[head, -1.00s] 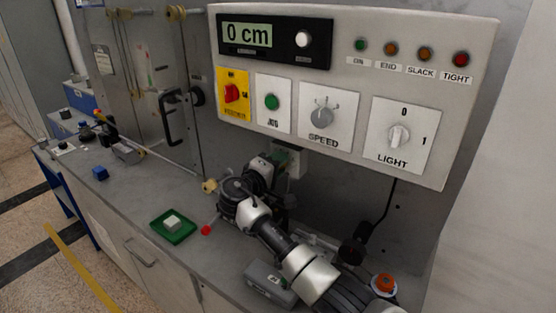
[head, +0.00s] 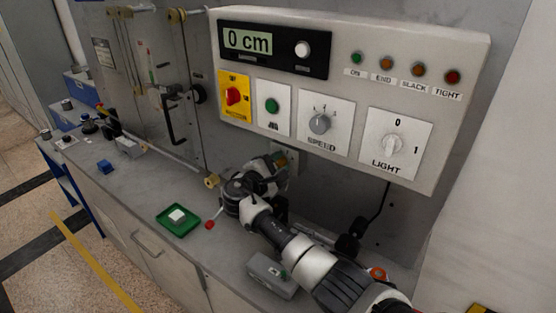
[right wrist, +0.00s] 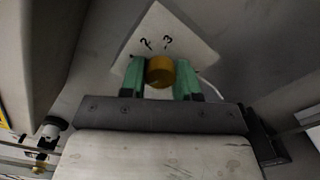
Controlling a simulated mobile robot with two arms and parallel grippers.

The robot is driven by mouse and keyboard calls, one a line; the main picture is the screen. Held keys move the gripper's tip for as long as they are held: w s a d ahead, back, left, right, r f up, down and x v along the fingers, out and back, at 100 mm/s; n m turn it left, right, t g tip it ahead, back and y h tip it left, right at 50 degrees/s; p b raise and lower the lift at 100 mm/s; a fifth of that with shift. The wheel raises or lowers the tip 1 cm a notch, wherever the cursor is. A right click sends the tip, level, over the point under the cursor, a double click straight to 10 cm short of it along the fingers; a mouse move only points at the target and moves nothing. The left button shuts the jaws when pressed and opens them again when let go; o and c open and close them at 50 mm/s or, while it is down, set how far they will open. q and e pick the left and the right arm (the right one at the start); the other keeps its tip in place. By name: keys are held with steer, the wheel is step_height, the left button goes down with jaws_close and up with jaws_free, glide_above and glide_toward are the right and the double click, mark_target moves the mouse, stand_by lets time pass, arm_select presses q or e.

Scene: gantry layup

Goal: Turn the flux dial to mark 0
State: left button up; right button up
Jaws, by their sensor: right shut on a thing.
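In the right wrist view, a round brass-yellow knob (right wrist: 160,71) sits in front of a white plate (right wrist: 186,38) with the marks 2 and 3; it looks like the flux dial, though no name label shows. My right gripper (right wrist: 160,77) is shut on this knob, with a green finger on either side. The 0 mark and any pointer are hidden. In the head view, my right gripper (head: 283,160) is just below the control panel, and my arm largely hides the dial. My left gripper is not in view.
The control panel (head: 233,151) overhangs the gripper, with a SPEED knob (head: 320,123), a LIGHT knob (head: 392,145) and a display reading 0 cm (head: 248,41). A green tray (head: 194,230) and a grey box (head: 266,272) are on the bench near my right arm.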

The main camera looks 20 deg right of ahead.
steer(key=shift+f+n, duration=0.1)
steer(key=shift+n, duration=0.2)
steer(key=o, duration=0.9)
steer(key=shift+a, duration=0.1)
steer(key=b+v, duration=0.2)
steer(key=v, duration=0.8)
steer(key=shift+s+a+b, duration=0.25)
steer(key=shift+s+b, duration=0.05)
steer(key=shift+b, duration=0.05)
